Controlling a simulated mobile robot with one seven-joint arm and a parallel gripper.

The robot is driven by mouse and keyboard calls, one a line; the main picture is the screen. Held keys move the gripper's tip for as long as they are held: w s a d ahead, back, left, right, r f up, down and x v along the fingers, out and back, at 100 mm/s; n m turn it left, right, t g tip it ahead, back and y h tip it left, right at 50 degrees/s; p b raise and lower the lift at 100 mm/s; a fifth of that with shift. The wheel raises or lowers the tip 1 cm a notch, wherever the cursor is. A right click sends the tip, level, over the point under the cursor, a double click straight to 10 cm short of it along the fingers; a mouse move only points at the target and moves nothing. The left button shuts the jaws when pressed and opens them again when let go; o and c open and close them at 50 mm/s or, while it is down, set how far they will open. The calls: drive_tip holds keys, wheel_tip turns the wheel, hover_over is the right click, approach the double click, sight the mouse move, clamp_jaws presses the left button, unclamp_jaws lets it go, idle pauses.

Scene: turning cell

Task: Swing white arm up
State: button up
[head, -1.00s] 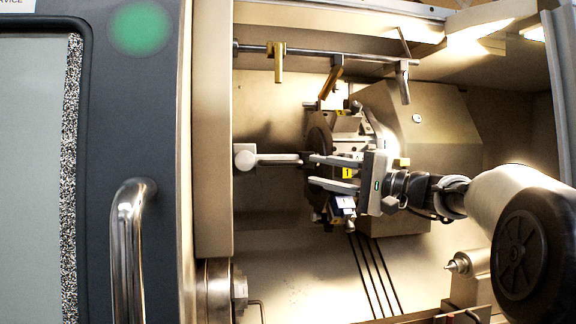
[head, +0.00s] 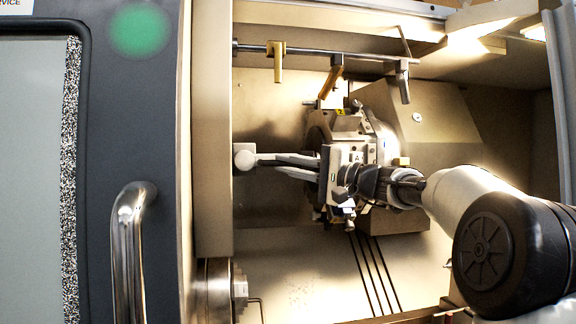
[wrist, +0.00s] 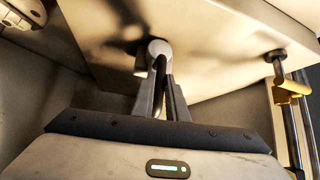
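The white arm (head: 244,158) has a pale block at the left wall of the machine's interior and reaches right, about level, toward my gripper. In the wrist view its round pale end (wrist: 158,48) shows at the top, with a dark bar running back between my fingers. My gripper (head: 278,164) comes in from the right with its fingers close together on either side of the bar. In the wrist view the fingers (wrist: 163,92) appear shut on it. The bar's free end is mostly hidden by the fingers and palm.
A rail (head: 355,54) with hanging yellow and grey flags runs above. The turret (head: 368,135) stands behind my gripper. The door with its handle (head: 130,240) is at the left. Below the gripper, the sloping floor is open.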

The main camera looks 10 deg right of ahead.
clamp_jaws()
drive_tip(key=shift+r, duration=0.15)
drive_tip(key=a+r+n+g+h+p, duration=0.3)
drive_tip(key=r+n+h+p, duration=0.3)
drive_tip(key=p, duration=0.8)
wheel_tip(320, 180, up, 2)
drive_tip(key=shift+a+r+g, duration=0.1)
drive_tip(key=shift+a+g, duration=0.05)
drive_tip(key=shift+g, duration=0.25)
drive_tip(key=shift+p, duration=0.3)
drive_tip(key=o, duration=0.6)
unclamp_jaws()
drive_tip(key=shift+c, duration=0.2)
